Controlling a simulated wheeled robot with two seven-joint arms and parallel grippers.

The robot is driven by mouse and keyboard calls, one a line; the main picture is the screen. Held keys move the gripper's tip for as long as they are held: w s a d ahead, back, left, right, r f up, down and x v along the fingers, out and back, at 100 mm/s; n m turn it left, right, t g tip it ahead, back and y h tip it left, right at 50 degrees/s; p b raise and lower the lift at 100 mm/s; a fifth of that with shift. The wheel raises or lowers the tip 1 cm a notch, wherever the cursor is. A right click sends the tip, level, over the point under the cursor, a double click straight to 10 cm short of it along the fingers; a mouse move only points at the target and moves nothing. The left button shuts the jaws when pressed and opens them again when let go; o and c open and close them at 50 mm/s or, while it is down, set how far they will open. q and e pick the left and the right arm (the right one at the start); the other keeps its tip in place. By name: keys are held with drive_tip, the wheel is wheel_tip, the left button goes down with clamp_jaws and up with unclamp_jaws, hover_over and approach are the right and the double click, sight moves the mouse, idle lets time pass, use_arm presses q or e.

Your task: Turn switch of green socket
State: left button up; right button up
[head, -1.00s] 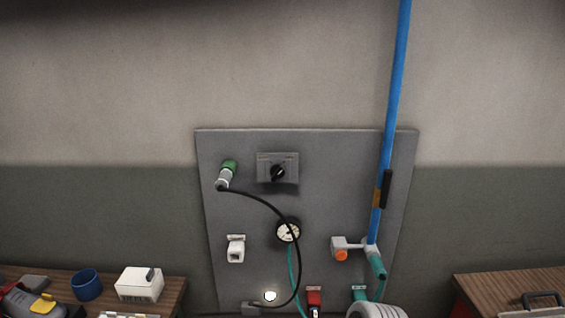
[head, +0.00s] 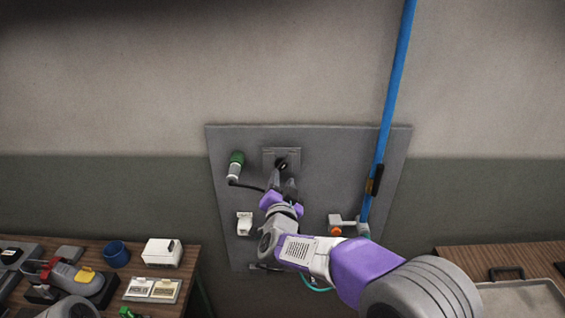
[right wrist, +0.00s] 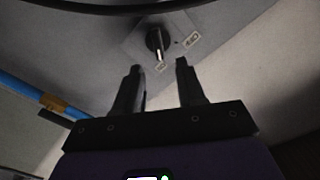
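The green socket (head: 236,159) is at the upper left of the grey wall panel, with a grey plug and black cable in it. To its right is the switch (head: 282,165), a black rotary knob on a square grey plate. The knob also shows in the right wrist view (right wrist: 157,41), just beyond the fingertips, with small labels beside it. My right gripper (head: 282,182) is in front of the panel just below the knob. Its two fingers (right wrist: 158,66) are apart with nothing between them, and no contact shows. My left gripper is not in view.
A white socket (head: 244,223) is below the green one. Wooden tables stand left (head: 190,262) and right (head: 450,262). The black cable crosses near my right gripper.

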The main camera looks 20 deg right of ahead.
sight(282, 167)
drive_tip(key=x, duration=0.6)
drive_tip(key=shift+w+f+p, duration=0.2)
drive_tip(key=shift+w+p, duration=0.1)
drive_tip(key=shift+w, duration=0.1)
drive_tip(key=shift+c, duration=0.4)
clamp_jaws()
